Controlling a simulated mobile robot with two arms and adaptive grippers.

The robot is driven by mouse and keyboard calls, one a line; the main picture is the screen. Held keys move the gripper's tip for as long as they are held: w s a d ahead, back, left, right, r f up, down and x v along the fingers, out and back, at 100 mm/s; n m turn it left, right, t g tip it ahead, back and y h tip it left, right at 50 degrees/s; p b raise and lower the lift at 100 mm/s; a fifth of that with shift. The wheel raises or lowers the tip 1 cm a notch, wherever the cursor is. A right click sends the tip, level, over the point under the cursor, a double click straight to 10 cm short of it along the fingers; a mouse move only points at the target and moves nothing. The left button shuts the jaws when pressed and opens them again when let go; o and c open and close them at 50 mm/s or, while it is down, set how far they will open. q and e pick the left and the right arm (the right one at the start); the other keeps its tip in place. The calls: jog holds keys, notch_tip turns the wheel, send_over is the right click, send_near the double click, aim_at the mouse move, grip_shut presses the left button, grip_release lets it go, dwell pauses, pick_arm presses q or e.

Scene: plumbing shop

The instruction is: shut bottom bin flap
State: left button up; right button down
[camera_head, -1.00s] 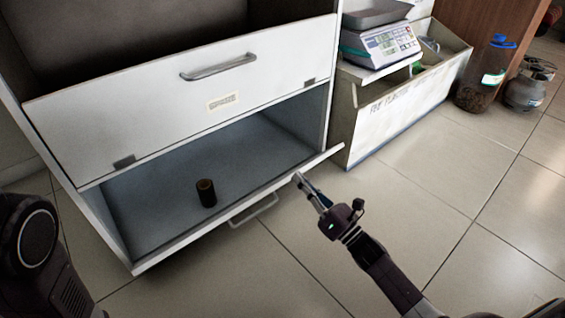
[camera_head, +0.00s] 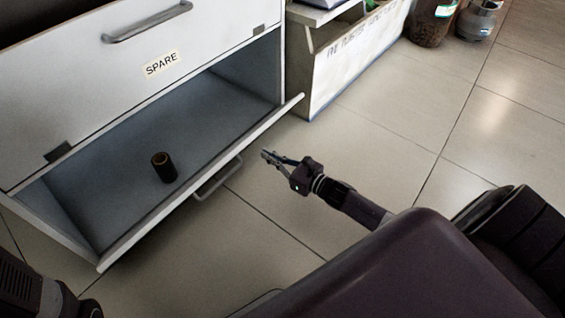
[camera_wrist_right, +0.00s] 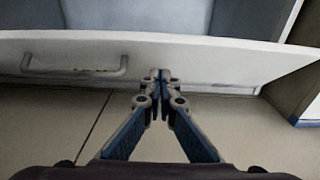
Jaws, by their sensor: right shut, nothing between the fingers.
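The bottom bin flap (camera_head: 214,172) hangs open in the head view, tilted outward, with a grey bar handle (camera_head: 218,179) on its outer face. Inside the open bin (camera_head: 120,170) a short dark cylinder (camera_head: 164,167) stands upright. My right gripper (camera_head: 266,155) is shut and empty, just outside the flap, right of the handle. In the right wrist view the shut fingertips (camera_wrist_right: 160,76) overlap the flap's outer face (camera_wrist_right: 200,62), with the handle (camera_wrist_right: 75,66) to the left. I cannot tell whether they touch it. My left gripper is not in view; part of my left arm shows at lower left.
The upper flap (camera_head: 130,70) labelled SPARE is shut above. A white bin (camera_head: 345,60) with writing stands right of the cabinet. A jar (camera_head: 433,22) and a grey canister (camera_head: 477,20) stand at the top right. The tiled floor (camera_head: 380,140) in front is clear.

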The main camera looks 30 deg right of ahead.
jog(key=w+r, duration=0.1)
jog(key=w+a+r, duration=0.1)
jog(key=shift+w+r+b, duration=0.3)
jog(key=shift+b, duration=0.1)
